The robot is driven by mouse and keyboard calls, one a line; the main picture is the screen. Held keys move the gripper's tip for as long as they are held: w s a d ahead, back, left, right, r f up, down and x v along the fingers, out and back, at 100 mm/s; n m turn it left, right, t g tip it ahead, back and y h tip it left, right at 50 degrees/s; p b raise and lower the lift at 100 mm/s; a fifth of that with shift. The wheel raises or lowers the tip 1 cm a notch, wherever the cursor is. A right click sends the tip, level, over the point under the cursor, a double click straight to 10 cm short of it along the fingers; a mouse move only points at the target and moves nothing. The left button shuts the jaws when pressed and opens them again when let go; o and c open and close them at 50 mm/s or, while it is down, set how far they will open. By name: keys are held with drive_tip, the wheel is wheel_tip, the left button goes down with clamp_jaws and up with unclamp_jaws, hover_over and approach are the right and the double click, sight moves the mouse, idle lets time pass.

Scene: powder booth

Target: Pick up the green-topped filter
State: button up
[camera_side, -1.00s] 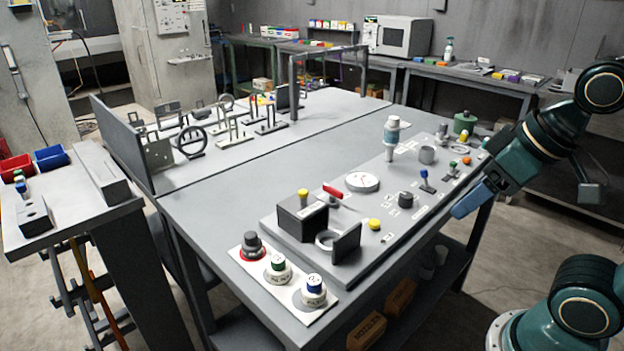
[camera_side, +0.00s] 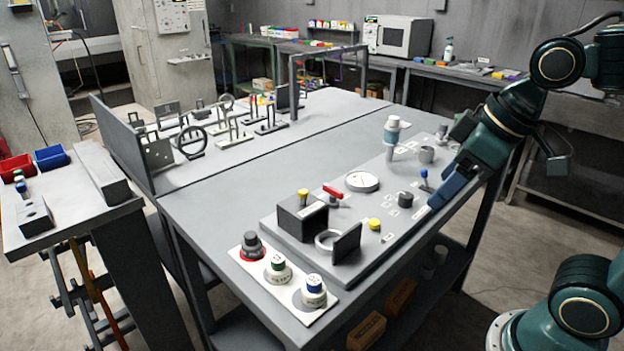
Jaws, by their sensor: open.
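The green-topped filter (camera_side: 278,268) stands upright on a white plate (camera_side: 316,313) at the front of the table. It is in the middle of a row, between a dark-topped filter with a red ring (camera_side: 251,246) and a blue-topped filter (camera_side: 314,291). My gripper (camera_side: 438,200) is over the right edge of the grey panel, well to the right of and behind the filter. It points down and to the left and holds nothing that I can see. The gap between its fingers does not show clearly from this side.
Between my gripper and the filters, the grey panel carries a yellow knob (camera_side: 374,224), a dark knob (camera_side: 405,199), an upright dark plate (camera_side: 346,243) and a black box with a yellow button (camera_side: 303,216). The table's left front is clear.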

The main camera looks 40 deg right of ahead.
drive_tip(key=w+a+f+n+g+y, duration=0.1)
drive_tip(key=w+a+n, duration=0.2)
drive_tip(key=w, duration=0.3)
drive_tip(key=w+a+n+g+y, duration=0.1)
drive_tip(key=w+a+n, duration=0.1)
drive_tip(key=w+n, duration=0.25)
drive_tip(key=n+g+y, duration=0.2)
drive_tip(key=n, duration=0.4)
approach(280, 257)
drive_tip(key=v, duration=0.3)
drive_tip(key=shift+x, duration=4.3)
drive_tip(key=shift+x, duration=2.55)
drive_tip(key=shift+c, duration=0.5)
